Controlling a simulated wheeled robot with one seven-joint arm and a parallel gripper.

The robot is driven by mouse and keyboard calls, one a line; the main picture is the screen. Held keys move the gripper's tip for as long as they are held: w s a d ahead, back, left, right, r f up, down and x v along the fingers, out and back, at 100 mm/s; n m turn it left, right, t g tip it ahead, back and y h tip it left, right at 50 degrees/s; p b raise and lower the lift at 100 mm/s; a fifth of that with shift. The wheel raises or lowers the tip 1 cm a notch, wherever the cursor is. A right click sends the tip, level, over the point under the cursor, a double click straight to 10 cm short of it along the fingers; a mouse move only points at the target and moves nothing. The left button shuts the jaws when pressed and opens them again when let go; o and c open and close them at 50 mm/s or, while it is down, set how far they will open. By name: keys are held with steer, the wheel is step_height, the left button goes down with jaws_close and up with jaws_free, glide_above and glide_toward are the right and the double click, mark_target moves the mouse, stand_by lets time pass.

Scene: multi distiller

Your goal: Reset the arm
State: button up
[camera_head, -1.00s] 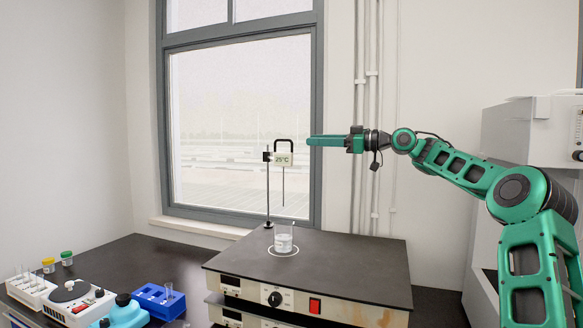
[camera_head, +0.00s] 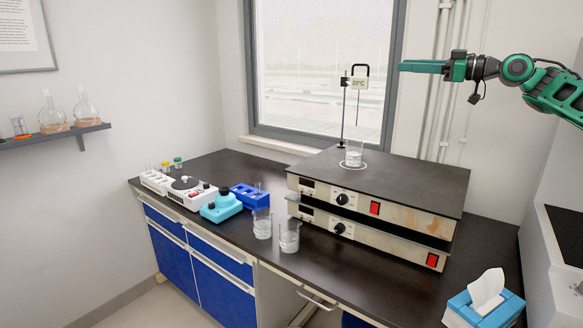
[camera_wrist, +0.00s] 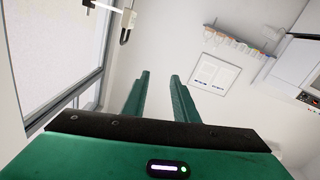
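My green arm reaches in from the right in the head view. My gripper (camera_head: 404,66) points left, level in the air, to the upper right of the hot plate and in front of the wall beside the window. In the wrist view my gripper (camera_wrist: 159,78) has its two fingers apart with nothing between them. A beaker (camera_head: 354,152) with clear liquid stands on the hot plate (camera_head: 420,182), below and left of my gripper.
Two glass beakers (camera_head: 289,236) stand in front of the hot plate's left side. A blue rack (camera_head: 247,196), a cyan device (camera_head: 221,207) and a white centrifuge (camera_head: 186,192) are on the left. A tissue box (camera_head: 486,308) sits at lower right. The air around my gripper is clear.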

steer(key=s+a+f+m+g+h, duration=0.25)
steer(key=a+f+h, duration=0.4)
steer(key=f, duration=0.75)
steer(key=s+f+m+g+h, duration=0.2)
steer(key=s+f+m+h, duration=0.15)
steer(key=s+f, duration=0.4)
steer(key=s+d+f+m+g+h, duration=0.1)
steer(key=s+d+f+m, duration=0.25)
steer(key=s, duration=0.45)
steer(key=s+d+f+m+g+h, duration=0.1)
steer(key=s+d+f+m+h, duration=0.1)
steer(key=s+d+f, duration=0.45)
steer(key=s+d+f+m+g+h, duration=0.1)
steer(key=s+f+m, duration=0.1)
steer(key=s, duration=0.8)
steer(key=s+d+f+m+g, duration=0.1)
steer(key=s+f+m, duration=0.2)
steer(key=s, duration=0.8)
steer(key=s+d+f+m+g, duration=0.1)
steer(key=s+f, duration=0.4)
steer(key=s, duration=0.7)
steer(key=shift+s+d+m+g, duration=0.2)
steer(key=shift+m+g, duration=0.55)
steer(key=shift+m, duration=0.2)
steer(key=shift+f, duration=0.1)
